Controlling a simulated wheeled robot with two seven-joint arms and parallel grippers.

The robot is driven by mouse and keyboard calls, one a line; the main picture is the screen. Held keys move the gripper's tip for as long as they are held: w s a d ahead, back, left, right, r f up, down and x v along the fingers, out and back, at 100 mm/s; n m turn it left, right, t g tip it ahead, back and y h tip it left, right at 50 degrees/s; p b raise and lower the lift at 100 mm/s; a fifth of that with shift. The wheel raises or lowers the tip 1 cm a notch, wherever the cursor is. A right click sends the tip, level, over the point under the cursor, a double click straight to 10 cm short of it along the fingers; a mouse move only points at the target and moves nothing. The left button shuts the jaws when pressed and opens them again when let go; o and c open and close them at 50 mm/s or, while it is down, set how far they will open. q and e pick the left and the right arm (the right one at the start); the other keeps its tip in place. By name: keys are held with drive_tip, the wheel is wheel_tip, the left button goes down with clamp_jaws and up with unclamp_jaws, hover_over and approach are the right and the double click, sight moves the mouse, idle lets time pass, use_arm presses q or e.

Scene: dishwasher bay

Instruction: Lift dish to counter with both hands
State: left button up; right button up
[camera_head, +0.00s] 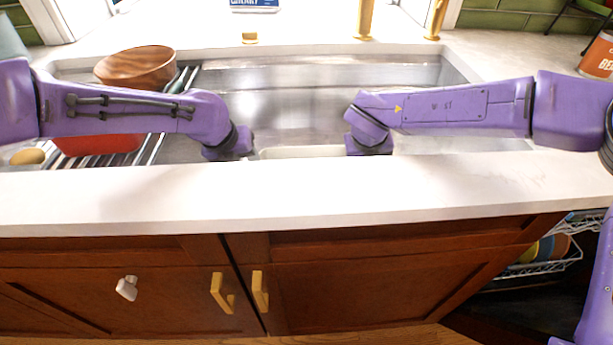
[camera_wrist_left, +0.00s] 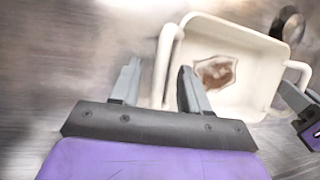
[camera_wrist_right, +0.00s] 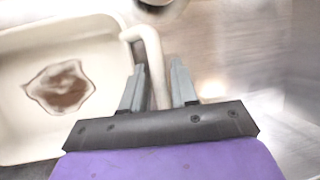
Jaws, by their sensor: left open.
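The dish (camera_head: 300,152) is a cream rectangular baking dish with a loop handle at each end. It lies in the sink; in the head view only a strip of it shows above the counter edge. A brown stain marks its floor in the left wrist view (camera_wrist_left: 262,97) and right wrist view (camera_wrist_right: 20,118). My left gripper (camera_wrist_left: 161,76) is open, with its fingers on either side of one handle. My right gripper (camera_wrist_right: 156,72) has its fingers on either side of the other handle; whether they press on it is unclear. Both grippers' fingers are hidden in the head view.
A wooden bowl (camera_head: 136,67) and a red container (camera_head: 100,144) sit on the rack at the left of the sink. The white front counter (camera_head: 300,195) is clear. A can (camera_head: 598,57) stands at the right. A dish rack (camera_head: 545,265) shows below right.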

use_arm(q)
drive_tip(key=c, duration=0.6)
use_arm(e)
clamp_jaws()
use_arm(q)
clamp_jaws()
drive_tip(key=shift+r, duration=0.1)
use_arm(e)
drive_tip(key=shift+r, duration=0.1)
